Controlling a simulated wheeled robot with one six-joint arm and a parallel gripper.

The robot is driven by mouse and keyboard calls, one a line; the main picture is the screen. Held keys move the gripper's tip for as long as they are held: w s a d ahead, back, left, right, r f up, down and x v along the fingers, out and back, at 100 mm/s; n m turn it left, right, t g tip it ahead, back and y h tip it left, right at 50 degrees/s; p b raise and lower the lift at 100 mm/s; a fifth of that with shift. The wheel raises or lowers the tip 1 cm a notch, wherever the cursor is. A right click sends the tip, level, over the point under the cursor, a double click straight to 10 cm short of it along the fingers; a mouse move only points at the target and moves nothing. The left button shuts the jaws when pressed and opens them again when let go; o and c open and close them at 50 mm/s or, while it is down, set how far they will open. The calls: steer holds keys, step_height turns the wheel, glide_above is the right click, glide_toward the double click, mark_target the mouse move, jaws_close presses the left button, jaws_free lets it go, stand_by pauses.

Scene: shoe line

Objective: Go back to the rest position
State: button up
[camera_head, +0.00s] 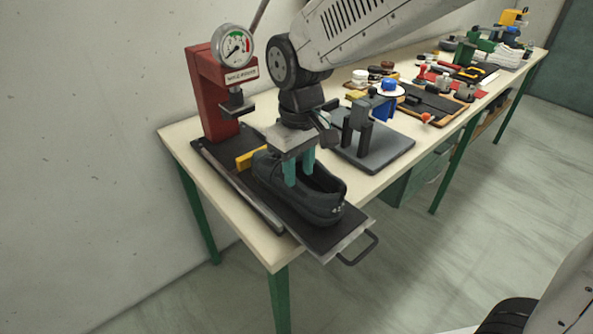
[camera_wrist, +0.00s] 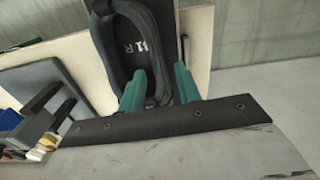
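A dark shoe (camera_head: 322,207) rests on the black sliding plate (camera_head: 328,240) of the red press (camera_head: 214,98). My gripper (camera_head: 299,178) points down at the shoe's opening, its two teal fingers apart. In the wrist view the fingers of my gripper (camera_wrist: 160,70) show a gap between them, with part of the shoe's rim in line with that gap. The shoe (camera_wrist: 105,50) shows its insole marked "11 R" there. Whether a finger touches the shoe cannot be told.
A pressure gauge (camera_head: 233,46) tops the press by the wall. A yellow block (camera_head: 250,158) sits behind the shoe. A grey stand (camera_head: 374,150) is close on the right. Tools and a blue-topped item (camera_head: 390,88) fill the table further back. The floor in front is clear.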

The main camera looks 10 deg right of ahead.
steer(key=shift+d+r, duration=0.15)
steer(key=shift+r, duration=0.15)
steer(key=shift+m, duration=0.9)
steer(key=s+d+r, duration=0.1)
steer(key=d, duration=0.1)
steer(key=s+d+r, duration=0.1)
steer(key=d, duration=0.1)
steer(key=s+d+r, duration=0.1)
steer(key=d, duration=0.1)
steer(key=shift+s+d+r, duration=0.15)
steer(key=shift+d+r, duration=0.25)
steer(key=s+d+r+m, duration=0.1)
steer(key=s+d+m, duration=0.1)
steer(key=s+d, duration=0.4)
steer(key=s+d+r+m+t, duration=0.1)
steer(key=s+d+m, duration=0.2)
steer(key=s+d, duration=0.4)
steer(key=s, duration=0.3)
steer(key=shift+d+r+m, duration=0.15)
steer(key=shift+r+m, duration=0.15)
steer(key=shift+r, duration=0.05)
steer(key=shift+w, duration=0.1)
